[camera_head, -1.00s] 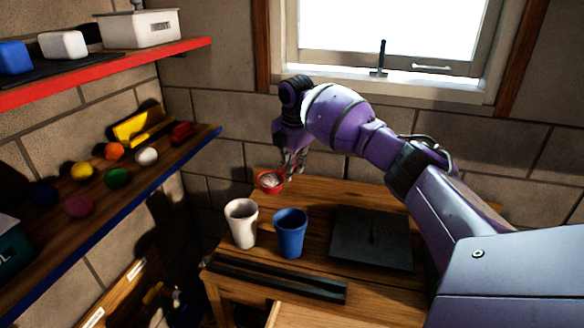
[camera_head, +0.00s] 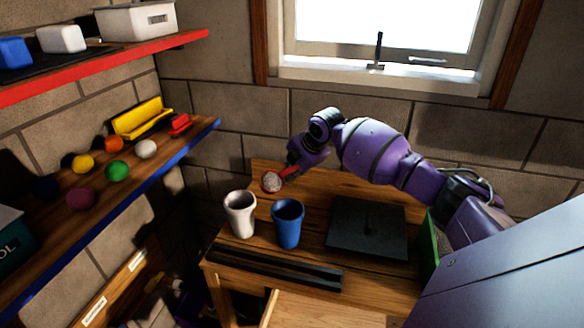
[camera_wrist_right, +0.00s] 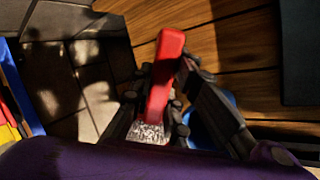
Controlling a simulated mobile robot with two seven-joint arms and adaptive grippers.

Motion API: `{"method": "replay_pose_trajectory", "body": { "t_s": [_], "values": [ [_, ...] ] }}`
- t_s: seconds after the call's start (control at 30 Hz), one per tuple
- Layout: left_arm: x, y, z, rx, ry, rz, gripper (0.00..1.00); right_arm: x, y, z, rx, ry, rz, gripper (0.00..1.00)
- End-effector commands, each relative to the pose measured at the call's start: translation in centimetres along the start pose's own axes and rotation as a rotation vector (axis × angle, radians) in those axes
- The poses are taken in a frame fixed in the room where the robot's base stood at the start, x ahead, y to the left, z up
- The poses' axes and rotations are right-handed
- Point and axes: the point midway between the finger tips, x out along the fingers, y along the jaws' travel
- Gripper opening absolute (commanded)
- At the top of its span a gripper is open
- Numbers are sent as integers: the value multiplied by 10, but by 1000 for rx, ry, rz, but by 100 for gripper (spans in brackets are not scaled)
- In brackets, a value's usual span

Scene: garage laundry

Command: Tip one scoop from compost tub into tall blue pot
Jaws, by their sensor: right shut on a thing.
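My right gripper (camera_head: 291,170) is shut on the red scoop (camera_head: 271,182). In the right wrist view, its fingers (camera_wrist_right: 168,100) close around the red handle (camera_wrist_right: 167,70). Pale, speckled material (camera_wrist_right: 149,133) shows in the scoop's bowl. The scoop is held up behind the pots, between and above their rims in the picture. The tall blue pot (camera_head: 288,225) stands upright on the wooden table; a bit of its blue (camera_wrist_right: 228,101) shows beside the fingers in the wrist view. I cannot make out a compost tub for certain. My left gripper is out of view.
A white pot (camera_head: 240,215) stands left of the blue pot. A dark flat panel (camera_head: 367,228) lies to the right. A green-edged object (camera_head: 429,249) is partly hidden by my right arm. Black rails (camera_head: 277,270) lie in front. Shelves (camera_head: 150,175) line the left wall.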

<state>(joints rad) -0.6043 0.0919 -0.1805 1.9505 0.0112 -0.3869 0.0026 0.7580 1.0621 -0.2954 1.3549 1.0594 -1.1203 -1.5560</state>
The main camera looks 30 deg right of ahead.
Motion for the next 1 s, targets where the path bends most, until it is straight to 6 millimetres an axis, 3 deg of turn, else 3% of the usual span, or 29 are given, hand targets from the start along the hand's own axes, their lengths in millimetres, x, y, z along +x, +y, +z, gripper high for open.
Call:
{"method": "replay_pose_trajectory", "body": {
  "t_s": [0.27, 0.53, 1.0],
  "values": [
    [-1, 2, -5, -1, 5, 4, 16, 1, -12, -1, 15, 3, 286, 0],
    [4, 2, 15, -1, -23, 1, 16, -3, -17, -1, 28, 5, 544, 0],
    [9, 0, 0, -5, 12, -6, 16, -12, -11, 0, 32, 4, 650, 0]
  ]
}}
